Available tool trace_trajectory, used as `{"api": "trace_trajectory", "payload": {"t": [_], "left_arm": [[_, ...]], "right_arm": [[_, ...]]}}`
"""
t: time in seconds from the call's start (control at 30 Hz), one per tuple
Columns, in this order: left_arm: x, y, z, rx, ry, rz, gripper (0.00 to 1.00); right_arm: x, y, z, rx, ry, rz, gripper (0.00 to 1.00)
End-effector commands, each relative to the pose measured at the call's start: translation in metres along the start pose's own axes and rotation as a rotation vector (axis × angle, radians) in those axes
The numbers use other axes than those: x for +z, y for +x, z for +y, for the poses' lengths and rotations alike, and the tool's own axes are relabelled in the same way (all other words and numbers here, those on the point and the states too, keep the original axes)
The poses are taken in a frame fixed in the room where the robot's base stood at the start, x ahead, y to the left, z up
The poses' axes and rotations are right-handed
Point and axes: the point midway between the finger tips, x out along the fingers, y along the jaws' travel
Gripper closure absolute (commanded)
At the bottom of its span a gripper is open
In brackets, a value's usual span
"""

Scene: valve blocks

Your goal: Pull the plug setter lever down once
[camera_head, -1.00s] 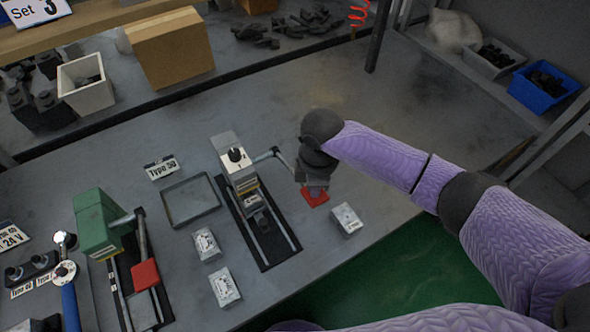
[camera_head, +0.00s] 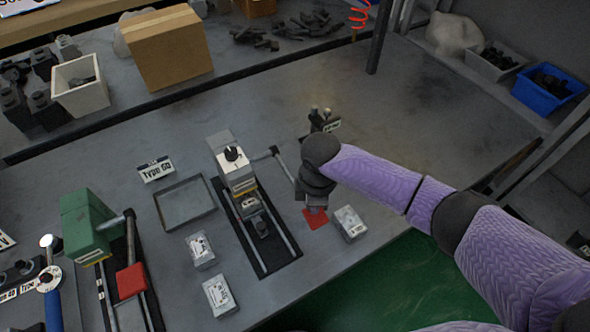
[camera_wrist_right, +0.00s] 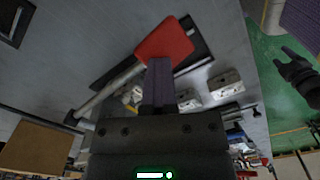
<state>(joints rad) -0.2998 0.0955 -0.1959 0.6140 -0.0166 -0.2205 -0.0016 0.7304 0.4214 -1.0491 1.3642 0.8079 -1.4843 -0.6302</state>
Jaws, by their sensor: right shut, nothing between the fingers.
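The plug setter, taken to be the white-topped press (camera_head: 238,172), stands at the middle of the table in the head view. Its lever (camera_head: 285,168) reaches right and ends in a red pad (camera_head: 316,219). My right gripper (camera_head: 314,207) is at the pad, mostly hidden by its own wrist. In the right wrist view, its fingers (camera_wrist_right: 158,68) are shut and empty, with their tips overlapping the edge of the red pad (camera_wrist_right: 165,40). I cannot tell if they touch it. My left gripper (camera_wrist_right: 287,60) shows open over the green floor, away from the press.
A green press (camera_head: 88,226) with its own red pad (camera_head: 131,281) stands left. A shallow tray (camera_head: 186,203) and white boxes (camera_head: 201,250) lie around the white press; another box (camera_head: 349,223) sits just right of the lever pad.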

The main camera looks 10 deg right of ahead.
Motion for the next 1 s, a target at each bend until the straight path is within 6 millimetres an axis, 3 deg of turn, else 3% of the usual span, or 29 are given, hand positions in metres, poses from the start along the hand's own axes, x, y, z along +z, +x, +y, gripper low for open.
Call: {"api": "trace_trajectory", "payload": {"t": [0.67,0.83,1.0], "left_arm": [[0.003,0.035,0.008,0.011,-0.003,-0.004,0.41],[0.002,0.023,0.005,0.007,-0.001,-0.002,0.41],[-0.001,-0.003,-0.001,-0.002,0.002,0.002,0.41]], "right_arm": [[0.0,0.051,-0.001,-0.002,0.001,-0.001,1.0],[0.0,0.038,0.0,0.0,0.0,0.0,1.0],[0.0,0.012,0.0,0.002,0.0,0.001,1.0]]}}
